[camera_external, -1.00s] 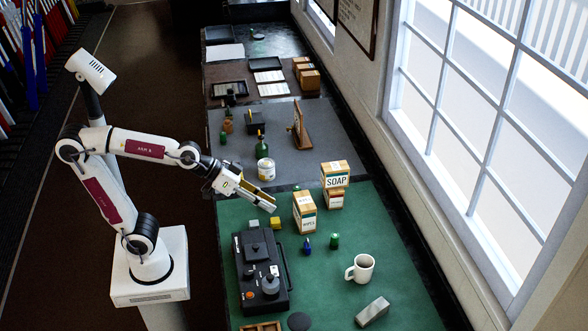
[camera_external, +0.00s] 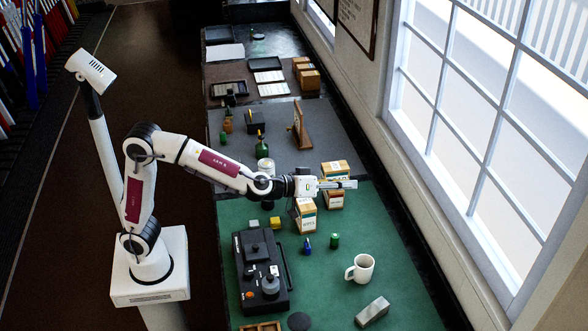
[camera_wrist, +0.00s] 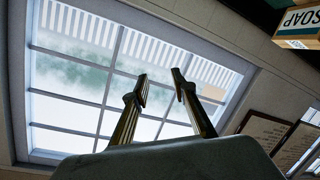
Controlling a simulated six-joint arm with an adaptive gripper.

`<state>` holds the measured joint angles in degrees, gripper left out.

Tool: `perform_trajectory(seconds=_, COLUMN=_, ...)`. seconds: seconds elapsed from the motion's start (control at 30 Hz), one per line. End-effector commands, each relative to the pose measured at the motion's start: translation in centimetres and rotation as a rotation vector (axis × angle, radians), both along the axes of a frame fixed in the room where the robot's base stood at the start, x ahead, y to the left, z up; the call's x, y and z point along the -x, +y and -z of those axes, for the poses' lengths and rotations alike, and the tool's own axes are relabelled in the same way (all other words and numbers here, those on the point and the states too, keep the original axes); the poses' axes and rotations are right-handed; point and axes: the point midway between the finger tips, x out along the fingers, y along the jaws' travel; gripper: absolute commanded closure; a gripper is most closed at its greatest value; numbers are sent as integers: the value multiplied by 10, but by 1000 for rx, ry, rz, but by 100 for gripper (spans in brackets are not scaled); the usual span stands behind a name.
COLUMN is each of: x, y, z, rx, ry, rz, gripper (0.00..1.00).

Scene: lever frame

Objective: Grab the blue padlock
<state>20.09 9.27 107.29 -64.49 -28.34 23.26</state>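The blue padlock (camera_external: 307,245) is a small dark-blue piece on the green mat (camera_external: 400,270), left of a small green item of similar size (camera_external: 334,241). It is too small to make out its details. My gripper (camera_external: 350,184) is raised above the mat, beyond and to the right of the padlock, and points right toward the window. In the wrist view, its two fingers (camera_wrist: 159,78) stand apart with nothing between them. The padlock is not in the wrist view.
A white mug (camera_external: 361,268), a grey block (camera_external: 372,311) and a black device (camera_external: 262,280) are on the mat. The window (camera_wrist: 90,70) fills much of the wrist view.

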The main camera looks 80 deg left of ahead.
Motion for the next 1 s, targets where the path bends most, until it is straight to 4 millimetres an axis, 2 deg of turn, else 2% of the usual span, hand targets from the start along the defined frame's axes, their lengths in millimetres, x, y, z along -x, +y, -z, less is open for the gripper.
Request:
perform_trajectory(seconds=0.2, x=-24, y=6, z=31, rx=6, ry=4, rz=-165, gripper=74)
perform_trajectory(seconds=0.47, x=-32, y=13, z=79, rx=-15, ry=45, rz=-375, gripper=74)
perform_trajectory(seconds=0.77, x=-13, y=15, z=148, rx=-84, ry=139, rz=-619, gripper=74)
perform_trajectory(seconds=1.0, x=23, y=10, z=204, rx=-172, ry=245, rz=-812, gripper=74)
